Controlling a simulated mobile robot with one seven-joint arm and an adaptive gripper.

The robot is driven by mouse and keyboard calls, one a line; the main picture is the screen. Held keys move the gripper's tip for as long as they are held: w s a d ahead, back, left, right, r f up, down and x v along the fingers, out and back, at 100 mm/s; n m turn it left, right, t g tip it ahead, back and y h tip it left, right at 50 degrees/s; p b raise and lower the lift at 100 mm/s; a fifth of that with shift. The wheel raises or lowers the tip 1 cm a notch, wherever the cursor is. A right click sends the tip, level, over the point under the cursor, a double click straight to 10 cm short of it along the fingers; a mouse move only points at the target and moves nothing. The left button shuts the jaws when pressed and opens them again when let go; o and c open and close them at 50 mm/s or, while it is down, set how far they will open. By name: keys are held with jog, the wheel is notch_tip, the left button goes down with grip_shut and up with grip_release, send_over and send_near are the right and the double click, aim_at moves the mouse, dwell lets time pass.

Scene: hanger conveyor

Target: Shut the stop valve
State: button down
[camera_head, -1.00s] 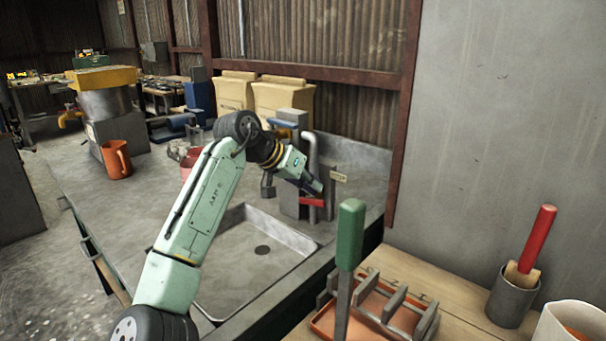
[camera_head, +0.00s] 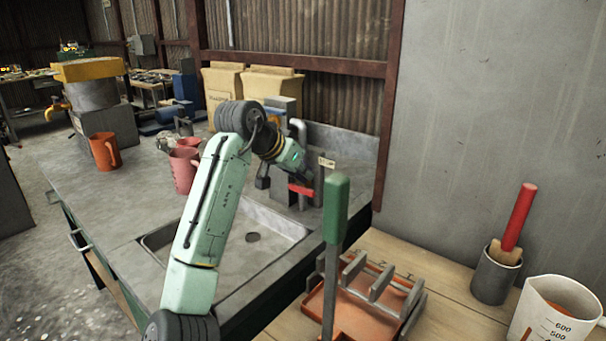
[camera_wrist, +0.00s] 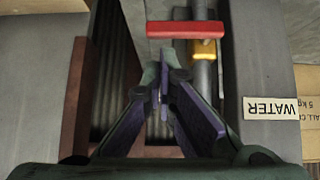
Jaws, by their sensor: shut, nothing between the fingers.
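The stop valve's red lever (camera_head: 301,190) shows at the back of the sink, beside a grey upright pipe. In the wrist view the red lever (camera_wrist: 186,30) lies crosswise, with a yellow part (camera_wrist: 204,50) below it on the grey pipe. A "WATER" label (camera_wrist: 270,108) is to its right. My gripper (camera_head: 307,179) is by the lever in the head view, its tips partly hard to make out. In the wrist view my gripper's fingers (camera_wrist: 161,78) converge with nothing between them, just below the lever in the picture. I cannot tell whether they touch it.
The sink basin (camera_head: 170,240) is beside my arm. An orange mug (camera_head: 103,152) and a pink jug (camera_head: 183,172) stand on the counter. A green-handled tool (camera_head: 336,210) rises in front, near an orange tray (camera_head: 365,318) and a measuring jug (camera_head: 555,315).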

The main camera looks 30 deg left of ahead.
jog(key=shift+w+d+f, duration=0.15)
jog(key=shift+d+f, duration=0.1)
jog(key=shift+f, duration=0.25)
jog(key=shift+w+d+f, duration=0.15)
jog(key=shift+d+f, duration=0.1)
jog(key=shift+f, duration=0.2)
jog(key=v, duration=0.9)
jog(key=shift+w+r, duration=0.25)
jog(key=shift+r, duration=0.05)
jog(key=shift+a, duration=0.15)
